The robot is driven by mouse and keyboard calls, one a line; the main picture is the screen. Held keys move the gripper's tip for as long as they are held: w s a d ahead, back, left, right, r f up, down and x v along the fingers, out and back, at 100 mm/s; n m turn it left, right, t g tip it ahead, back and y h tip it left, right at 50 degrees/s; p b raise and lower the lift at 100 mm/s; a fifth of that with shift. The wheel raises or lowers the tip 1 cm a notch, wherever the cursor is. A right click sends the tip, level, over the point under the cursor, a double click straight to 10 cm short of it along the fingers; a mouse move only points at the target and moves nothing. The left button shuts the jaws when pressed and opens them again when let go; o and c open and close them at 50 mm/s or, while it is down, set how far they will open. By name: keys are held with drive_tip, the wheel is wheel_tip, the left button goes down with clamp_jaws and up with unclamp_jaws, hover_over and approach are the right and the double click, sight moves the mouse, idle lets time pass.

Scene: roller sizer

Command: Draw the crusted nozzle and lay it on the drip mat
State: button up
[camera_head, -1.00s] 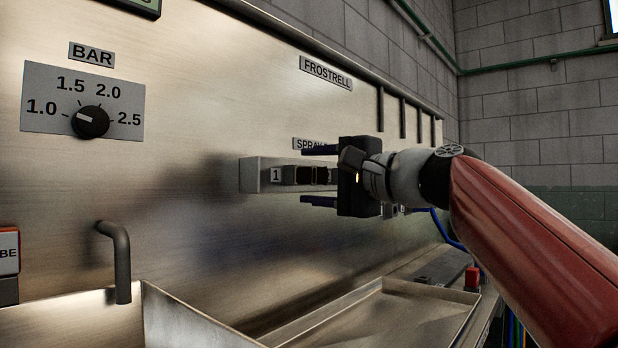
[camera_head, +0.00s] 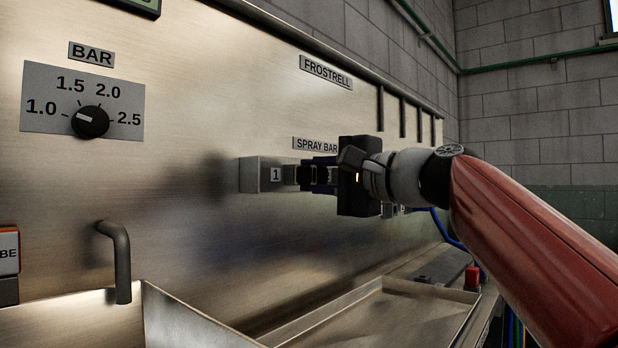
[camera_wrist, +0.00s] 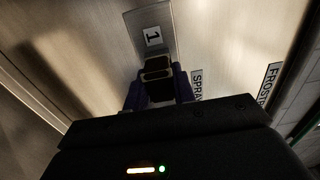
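A dark, brownish nozzle (camera_wrist: 157,67) sits in the spray bar (camera_head: 250,175) at the place marked 1. My gripper (camera_head: 318,175) is closed around the nozzle, with one blue finger on each side. In the wrist view the fingers of my gripper (camera_wrist: 158,88) flank the dark nozzle body, and its outer end still shows at the bar. The fingers and gripper body hide much of the nozzle and the rest of the bar. I cannot tell any surface for certain as the drip mat.
A shallow metal tray (camera_head: 345,311) lies below and right of the bar, with a red button (camera_head: 472,277) beyond it. A bent dark pipe (camera_head: 122,262) and a steel basin stand at lower left. A pressure dial (camera_head: 90,122) is on the panel.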

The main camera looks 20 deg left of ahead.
sight(322, 175)
clamp_jaws()
drive_tip(key=shift+b+v, duration=1.1)
drive_tip(key=shift+v, duration=1.95)
